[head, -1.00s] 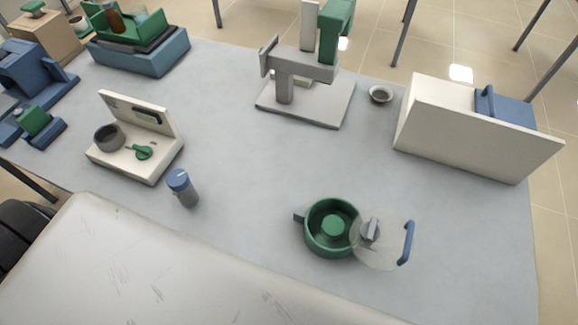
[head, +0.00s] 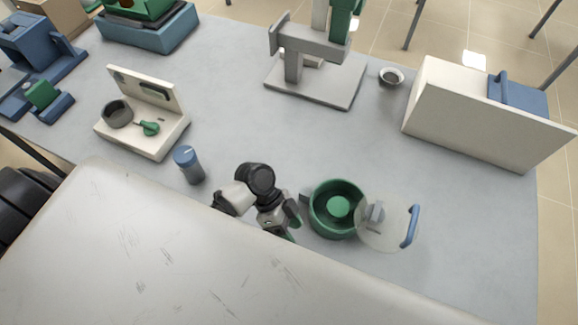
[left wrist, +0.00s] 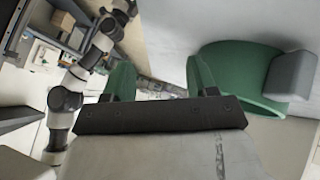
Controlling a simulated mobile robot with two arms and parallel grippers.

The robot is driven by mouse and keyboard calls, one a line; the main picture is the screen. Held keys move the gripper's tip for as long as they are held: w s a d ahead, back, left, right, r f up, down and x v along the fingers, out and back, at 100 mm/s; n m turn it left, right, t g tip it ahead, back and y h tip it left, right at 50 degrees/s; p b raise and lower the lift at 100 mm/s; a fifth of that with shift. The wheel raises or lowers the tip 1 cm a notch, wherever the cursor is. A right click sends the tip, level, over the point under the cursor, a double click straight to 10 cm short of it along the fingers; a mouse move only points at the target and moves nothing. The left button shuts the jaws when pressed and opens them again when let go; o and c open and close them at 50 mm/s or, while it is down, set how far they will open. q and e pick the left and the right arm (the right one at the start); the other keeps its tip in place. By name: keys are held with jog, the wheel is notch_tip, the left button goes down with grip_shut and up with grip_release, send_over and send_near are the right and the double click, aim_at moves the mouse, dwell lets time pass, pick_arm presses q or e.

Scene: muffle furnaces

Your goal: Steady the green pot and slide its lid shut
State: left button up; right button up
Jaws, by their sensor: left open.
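The green pot (head: 318,222) stands on the grey table, with a green disc inside and a grey side handle (head: 306,196) at its left. Its clear round lid (head: 390,238) sits to the right, overlapping only the pot's right rim, with a grey knob and a blue bar handle (head: 411,226). My left gripper (head: 288,222) is open and empty, just left of the pot. In the left wrist view, its green fingers (left wrist: 160,80) are apart, and the pot (left wrist: 236,68) with its grey handle (left wrist: 290,76) is at the right. My right gripper is not seen.
A blue-capped bottle (head: 189,166) stands left of my left gripper. A cream unit with a grey bowl (head: 140,135) is farther left. A grey stand (head: 315,85), a small bowl (head: 391,77) and a cream box (head: 480,125) are at the back. The table's middle is clear.

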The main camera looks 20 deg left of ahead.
aim_at(302, 191)
pick_arm(q)
jog(key=w+a+r+m+t+y, duration=0.2)
jog(key=w+a+r, duration=0.1)
jog(key=w, duration=0.3)
jog(key=w+a+r+m+t+y, duration=0.1)
jog(key=w+a+r, duration=0.15)
jog(key=w, duration=0.35)
jog(key=x, duration=1.1)
jog(key=shift+w+d, duration=0.1)
jog(key=shift+w, duration=0.05)
jog(key=shift+c, duration=0.3)
